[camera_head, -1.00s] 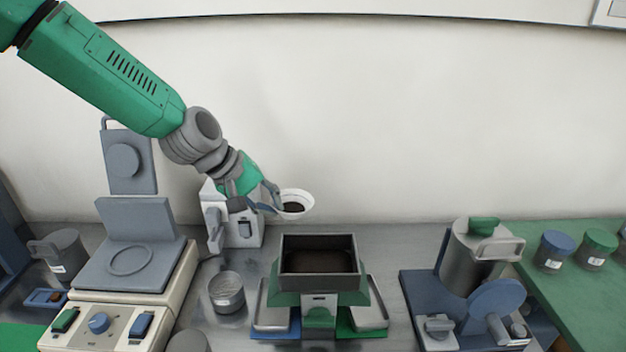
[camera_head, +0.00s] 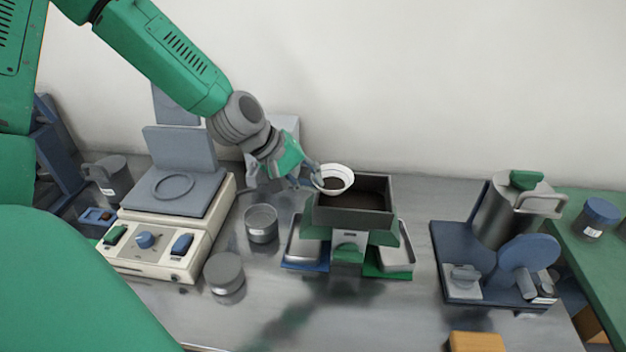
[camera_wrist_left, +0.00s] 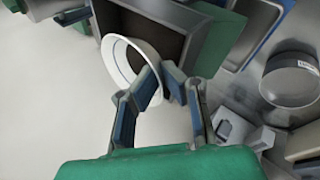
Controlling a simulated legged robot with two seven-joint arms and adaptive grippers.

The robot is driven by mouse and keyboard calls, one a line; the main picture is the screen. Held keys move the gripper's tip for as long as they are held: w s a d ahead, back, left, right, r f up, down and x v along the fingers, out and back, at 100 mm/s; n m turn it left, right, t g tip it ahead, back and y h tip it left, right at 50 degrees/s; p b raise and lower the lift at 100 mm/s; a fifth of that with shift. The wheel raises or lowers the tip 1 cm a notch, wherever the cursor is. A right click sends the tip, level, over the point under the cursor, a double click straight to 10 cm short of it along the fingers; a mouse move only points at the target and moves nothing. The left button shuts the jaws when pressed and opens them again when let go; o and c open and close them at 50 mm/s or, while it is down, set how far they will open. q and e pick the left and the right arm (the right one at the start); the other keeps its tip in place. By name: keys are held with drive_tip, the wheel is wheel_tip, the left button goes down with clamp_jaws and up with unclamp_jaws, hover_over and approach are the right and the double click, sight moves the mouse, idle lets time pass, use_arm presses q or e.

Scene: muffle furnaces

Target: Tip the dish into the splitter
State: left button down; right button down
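The white dish (camera_head: 346,174) holds dark granular material and is over the left back part of the splitter's hopper. The splitter (camera_head: 352,218) is a green and grey box with an open dark hopper, which also has dark material visible inside. My left gripper (camera_head: 314,177) is shut on the dish's rim from the left. The left wrist view shows its fingertips (camera_wrist_left: 160,82) close together at the rim of the dish (camera_wrist_left: 109,60), with the hopper (camera_wrist_left: 150,22) just beyond. The dish looks slightly tilted; whether it touches the hopper is unclear. My right gripper is not in view.
Metal pans (camera_head: 397,258) sit at the splitter's sides. A grey cup (camera_head: 262,226) and a lidded tin (camera_head: 225,272) stand left, beside a beige balance-like device (camera_head: 150,245). A blue-based machine (camera_head: 470,265) stands right.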

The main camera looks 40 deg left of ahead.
use_arm(q)
drive_tip(key=shift+d+f, duration=0.1)
drive_tip(key=shift+f, duration=0.35)
drive_tip(key=shift+r+g+y+p, duration=0.5)
drive_tip(key=shift+r+g+p, duration=0.2)
drive_tip(key=shift+p, duration=0.35)
drive_tip(key=shift+f, duration=0.2)
drive_tip(key=shift+w+r+p, duration=0.1)
drive_tip(key=shift+r+p, duration=0.1)
drive_tip(key=shift+p, duration=0.3)
drive_tip(key=shift+r+g+y+p, duration=0.25)
drive_tip(key=shift+g+y+p, duration=0.3)
drive_tip(key=shift+p, duration=0.7)
